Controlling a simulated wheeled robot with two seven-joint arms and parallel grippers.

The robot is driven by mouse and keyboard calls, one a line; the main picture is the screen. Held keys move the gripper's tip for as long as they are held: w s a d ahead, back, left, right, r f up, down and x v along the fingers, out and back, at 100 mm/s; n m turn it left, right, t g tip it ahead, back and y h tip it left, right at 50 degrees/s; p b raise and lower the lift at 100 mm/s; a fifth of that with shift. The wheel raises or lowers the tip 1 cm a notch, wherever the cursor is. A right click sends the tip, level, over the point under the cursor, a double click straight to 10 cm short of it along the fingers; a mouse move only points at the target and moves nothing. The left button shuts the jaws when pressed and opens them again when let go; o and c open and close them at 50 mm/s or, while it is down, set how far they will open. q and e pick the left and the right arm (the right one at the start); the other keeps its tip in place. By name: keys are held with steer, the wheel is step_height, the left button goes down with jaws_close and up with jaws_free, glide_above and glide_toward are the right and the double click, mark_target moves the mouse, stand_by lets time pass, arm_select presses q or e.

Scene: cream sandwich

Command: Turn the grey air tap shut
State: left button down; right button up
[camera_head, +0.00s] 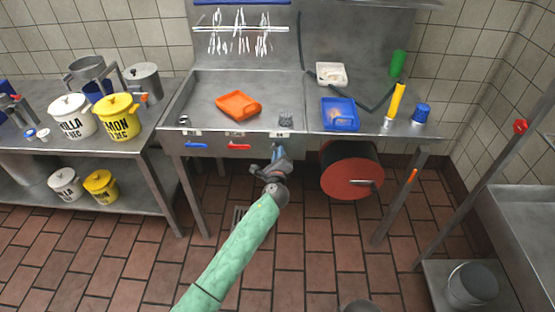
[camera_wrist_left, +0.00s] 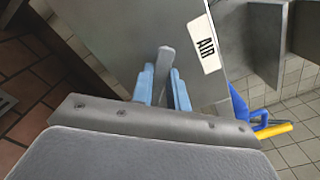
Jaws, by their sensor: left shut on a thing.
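The grey air tap (camera_wrist_left: 166,52) shows in the left wrist view as a flat grey lever standing up between two light blue fingers. A white AIR label (camera_wrist_left: 206,45) is on the metal panel beside it. My left gripper (camera_wrist_left: 161,78) is shut on the lever, which hides the lever's lower part. In the head view my left gripper (camera_head: 279,157), on a green-sleeved arm, is at the front edge of the sink table, below its rightmost label. It covers the tap there. My right gripper is not in view.
A blue tap handle (camera_head: 197,146) and a red tap handle (camera_head: 240,147) sit along the same front edge, to the left. A red hose reel (camera_head: 350,172) hangs under the table close to the right of the gripper. The tiled floor in front is mostly clear.

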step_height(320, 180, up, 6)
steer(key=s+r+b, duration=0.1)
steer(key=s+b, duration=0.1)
arm_select(q)
steer(key=shift+d+r+n+b, duration=0.1)
steer(key=shift+r+n+b, duration=0.3)
steer(key=shift+n, duration=1.05)
steer(key=shift+d+r+n+b, duration=0.1)
steer(key=shift+n+b, duration=0.5)
steer(key=shift+n, duration=0.8)
steer(key=shift+d+r+n+b, duration=0.1)
steer(key=shift+r+n+b, duration=0.3)
steer(key=shift+n, duration=1.05)
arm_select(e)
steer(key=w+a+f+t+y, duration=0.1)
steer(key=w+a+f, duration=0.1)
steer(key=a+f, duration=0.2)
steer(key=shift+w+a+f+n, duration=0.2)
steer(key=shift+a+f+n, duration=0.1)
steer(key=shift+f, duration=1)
arm_select(q)
steer(key=shift+f, duration=0.15)
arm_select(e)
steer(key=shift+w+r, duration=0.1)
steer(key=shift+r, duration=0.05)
